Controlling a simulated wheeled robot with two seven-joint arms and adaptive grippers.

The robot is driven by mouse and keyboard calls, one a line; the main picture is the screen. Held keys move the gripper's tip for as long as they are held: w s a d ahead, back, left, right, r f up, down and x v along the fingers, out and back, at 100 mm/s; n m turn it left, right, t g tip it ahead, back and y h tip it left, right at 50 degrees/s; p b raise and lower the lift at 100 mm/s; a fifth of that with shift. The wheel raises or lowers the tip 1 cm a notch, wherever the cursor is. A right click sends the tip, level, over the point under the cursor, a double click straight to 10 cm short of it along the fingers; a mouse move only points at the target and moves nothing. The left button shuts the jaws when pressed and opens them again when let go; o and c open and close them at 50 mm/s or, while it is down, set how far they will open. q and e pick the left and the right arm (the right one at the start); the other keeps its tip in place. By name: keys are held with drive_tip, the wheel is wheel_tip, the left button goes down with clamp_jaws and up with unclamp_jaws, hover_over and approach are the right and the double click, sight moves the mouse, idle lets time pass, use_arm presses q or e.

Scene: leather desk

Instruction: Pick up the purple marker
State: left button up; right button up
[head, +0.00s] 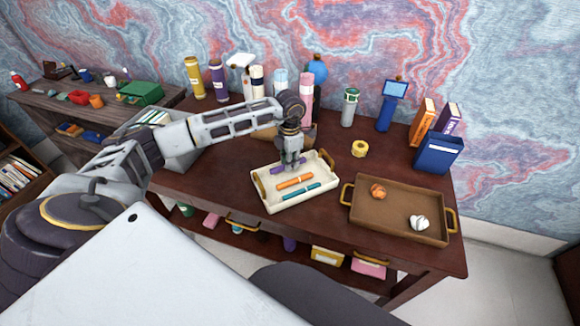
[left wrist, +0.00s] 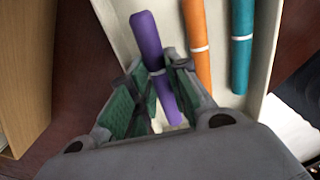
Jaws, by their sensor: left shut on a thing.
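The purple marker (left wrist: 147,40) lies between the fingers of my left gripper (left wrist: 160,70) in the left wrist view, and the gripper is shut on it. In the head view the purple marker (head: 277,170) shows beside my left gripper (head: 292,162), over the white tray (head: 268,205). The frames do not clearly show whether the marker is lifted off the tray floor. An orange marker (head: 295,181) and a teal marker (head: 301,191) lie in the same tray, to one side of the gripper. My right gripper is not in view.
A brown tray (head: 385,220) with an orange ball and a white heart-shaped thing stands to the right. A yellow tape roll (head: 359,148) lies behind it. Tall bottles, including a yellow one (head: 194,78), line the back. A blue box (head: 438,154) stands at the right.

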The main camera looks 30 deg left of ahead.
use_arm(q)
wheel_tip(320, 180, up, 6)
drive_tip(key=shift+f, duration=0.1)
drive_tip(key=shift+r, duration=0.55)
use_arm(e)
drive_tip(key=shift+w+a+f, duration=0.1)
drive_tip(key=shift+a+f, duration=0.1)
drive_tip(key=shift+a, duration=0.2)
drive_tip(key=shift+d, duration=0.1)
